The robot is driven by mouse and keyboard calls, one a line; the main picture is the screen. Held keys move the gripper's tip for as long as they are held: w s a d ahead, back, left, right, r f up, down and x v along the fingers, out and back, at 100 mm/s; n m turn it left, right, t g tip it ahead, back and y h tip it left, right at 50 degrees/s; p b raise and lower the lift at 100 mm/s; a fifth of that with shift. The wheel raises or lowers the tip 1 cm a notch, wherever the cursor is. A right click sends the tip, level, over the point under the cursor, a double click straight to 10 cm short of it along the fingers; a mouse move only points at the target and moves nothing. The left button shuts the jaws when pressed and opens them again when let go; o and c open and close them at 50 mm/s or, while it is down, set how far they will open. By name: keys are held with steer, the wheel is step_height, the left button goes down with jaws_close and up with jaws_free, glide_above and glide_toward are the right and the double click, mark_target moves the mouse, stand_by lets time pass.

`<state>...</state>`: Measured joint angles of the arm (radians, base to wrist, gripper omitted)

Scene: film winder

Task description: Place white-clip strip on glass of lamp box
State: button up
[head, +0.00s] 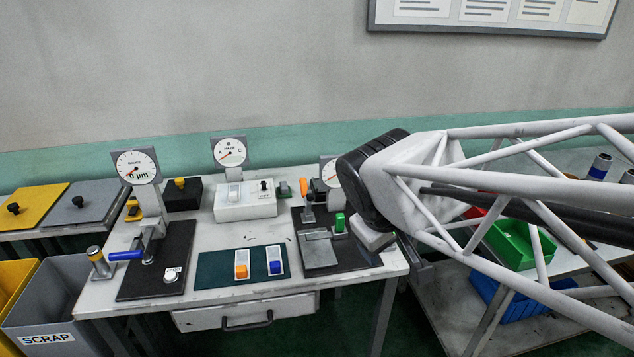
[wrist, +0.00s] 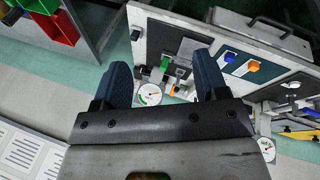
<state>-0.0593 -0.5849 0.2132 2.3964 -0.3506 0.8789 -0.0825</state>
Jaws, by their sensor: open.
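I cannot make out a strip with a white clip for certain. Two pale strips lie side by side on the dark green mat (head: 213,272): one with an orange clip (head: 241,271) and one with a blue clip (head: 275,267). A white box (head: 245,207) with a switch stands at the back of the bench, below a dial; it may be the lamp box, but its glass is not clear. My gripper (head: 397,254) is at the bench's right edge, right of the mat. In the wrist view, its two blue fingers (wrist: 163,80) are apart with nothing between them.
A dark fixture with a grey plate (head: 320,250) and green block stands between the mat and my gripper. A blue-handled gauge stand (head: 146,250) is at left. Grey SCRAP bin (head: 50,310) stands front left. A green bin (head: 515,243) is at right, partly behind my arm.

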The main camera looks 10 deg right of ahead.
steer(key=s+a+m+y, duration=0.2)
steer(key=s+m+y, duration=0.1)
steer(key=s, duration=0.4)
steer(key=shift+f+m+g, duration=0.25)
steer(key=shift+m+g, duration=0.05)
steer(key=shift+m, duration=0.2)
